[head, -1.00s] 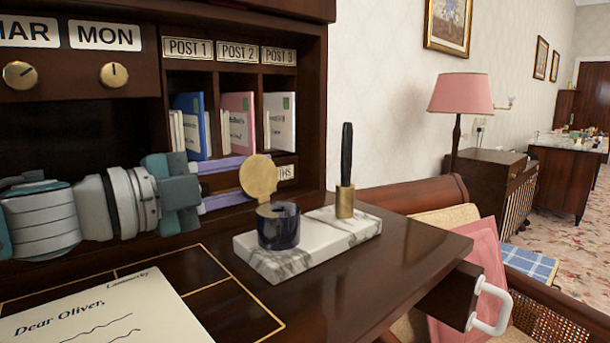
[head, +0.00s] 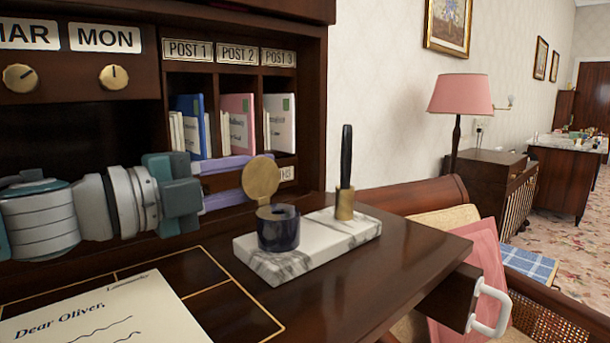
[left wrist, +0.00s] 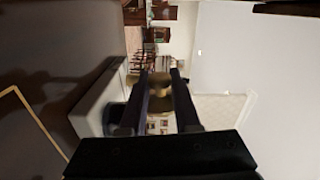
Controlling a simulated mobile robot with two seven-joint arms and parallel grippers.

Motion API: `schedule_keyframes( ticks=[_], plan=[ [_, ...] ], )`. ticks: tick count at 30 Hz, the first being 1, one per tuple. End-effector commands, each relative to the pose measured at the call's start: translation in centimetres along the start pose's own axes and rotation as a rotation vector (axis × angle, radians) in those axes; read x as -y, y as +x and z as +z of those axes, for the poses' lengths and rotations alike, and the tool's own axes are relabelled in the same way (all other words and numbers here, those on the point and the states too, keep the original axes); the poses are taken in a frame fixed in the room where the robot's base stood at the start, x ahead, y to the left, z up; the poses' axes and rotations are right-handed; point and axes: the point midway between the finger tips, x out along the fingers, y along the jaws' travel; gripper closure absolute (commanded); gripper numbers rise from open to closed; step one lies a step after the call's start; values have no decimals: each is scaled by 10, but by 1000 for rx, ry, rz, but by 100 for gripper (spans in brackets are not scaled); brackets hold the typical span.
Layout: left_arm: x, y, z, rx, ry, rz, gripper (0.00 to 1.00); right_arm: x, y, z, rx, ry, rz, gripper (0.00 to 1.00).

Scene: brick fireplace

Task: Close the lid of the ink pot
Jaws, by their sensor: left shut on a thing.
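The ink pot (head: 278,232) is a dark blue glass pot on a white marble stand (head: 345,228). Its round gold lid (head: 261,178) stands raised, roughly upright, above the back of the pot. My left gripper (head: 238,181) comes in from the left with its lavender fingers pointing at the lid, one above the other. They are shut on the lid at its left edge; the exact contact is partly hidden behind it. In the left wrist view a gold piece (left wrist: 159,84) shows between the two dark fingers. My right gripper is not in view.
A pen in a gold holder (head: 345,203) stands on the right of the marble stand. Pigeonholes with cards (head: 238,125) rise behind. A letter (head: 100,315) lies at the front left. The desk's right edge and a drawer with a white handle (head: 489,310) are at the right.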

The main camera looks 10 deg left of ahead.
Motion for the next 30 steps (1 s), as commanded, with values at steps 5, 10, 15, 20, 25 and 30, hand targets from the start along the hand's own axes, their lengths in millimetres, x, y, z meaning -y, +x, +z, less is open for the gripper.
schedule_keyframes(
  ticks=[5,10,15,20,25,30],
  plan=[
    [4,0,-5,0,154,-1,100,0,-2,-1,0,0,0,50],
    [6,0,-10,0,317,-1,100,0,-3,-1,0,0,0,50],
    [7,0,-16,1,479,-1,100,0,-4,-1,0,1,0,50],
    [7,0,-21,0,632,0,100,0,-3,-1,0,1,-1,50],
    [6,0,-27,0,793,-1,100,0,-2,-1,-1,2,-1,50],
    [5,0,-32,1,955,-1,100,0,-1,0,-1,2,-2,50]
  ],
)
